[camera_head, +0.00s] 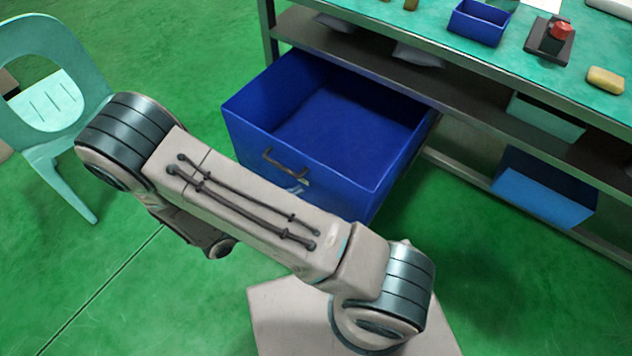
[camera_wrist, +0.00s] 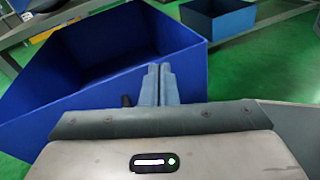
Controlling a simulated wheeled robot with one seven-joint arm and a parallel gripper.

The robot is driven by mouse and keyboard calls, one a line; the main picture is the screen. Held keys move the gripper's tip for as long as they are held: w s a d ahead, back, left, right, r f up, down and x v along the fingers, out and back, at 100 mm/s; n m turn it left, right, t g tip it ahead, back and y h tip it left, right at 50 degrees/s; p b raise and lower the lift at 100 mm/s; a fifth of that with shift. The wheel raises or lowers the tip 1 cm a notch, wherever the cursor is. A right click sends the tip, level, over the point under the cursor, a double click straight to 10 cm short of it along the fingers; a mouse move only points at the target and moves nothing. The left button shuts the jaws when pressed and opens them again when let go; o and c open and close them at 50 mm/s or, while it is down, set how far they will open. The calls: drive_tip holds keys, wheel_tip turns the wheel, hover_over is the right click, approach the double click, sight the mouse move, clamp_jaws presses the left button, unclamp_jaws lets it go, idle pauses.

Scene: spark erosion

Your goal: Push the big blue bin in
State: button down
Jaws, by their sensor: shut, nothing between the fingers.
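The big blue bin (camera_head: 255,140) sticks out from under the workbench, open at the top and empty. A dark bar handle (camera_head: 284,163) is on its front wall. The bin also fills the upper left of the wrist view (camera_wrist: 60,105). My gripper (camera_wrist: 160,70) is shut and empty, its fingers pointing at the bin's front wall beside the handle, a dark bit of which shows at their left (camera_wrist: 127,101). I cannot tell whether the fingertips touch the wall. In the head view my arm hides most of my gripper and the lower front of the bin.
The workbench (camera_head: 470,68) has a lower shelf with a lighter blue bin (camera_head: 540,195) beneath it at the right. A small blue tray (camera_head: 478,24) and a red-topped device (camera_head: 551,38) lie on top. A pale green chair (camera_head: 50,100) stands at the left. Green floor is open around.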

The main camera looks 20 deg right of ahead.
wheel_tip(320, 180, down, 8)
drive_tip(key=a+n+t+b, duration=0.2)
drive_tip(key=n+t, duration=0.3)
drive_tip(key=y+b, duration=0.1)
drive_tip(key=b, duration=0.2)
approach(322, 166)
drive_tip(key=x, duration=0.5)
drive_tip(key=shift+w+d+f, duration=0.15)
drive_tip(key=shift+w+d, duration=0.05)
drive_tip(key=shift+d, duration=0.1)
drive_tip(key=shift+w+d, duration=0.35)
drive_tip(key=shift+d, duration=0.05)
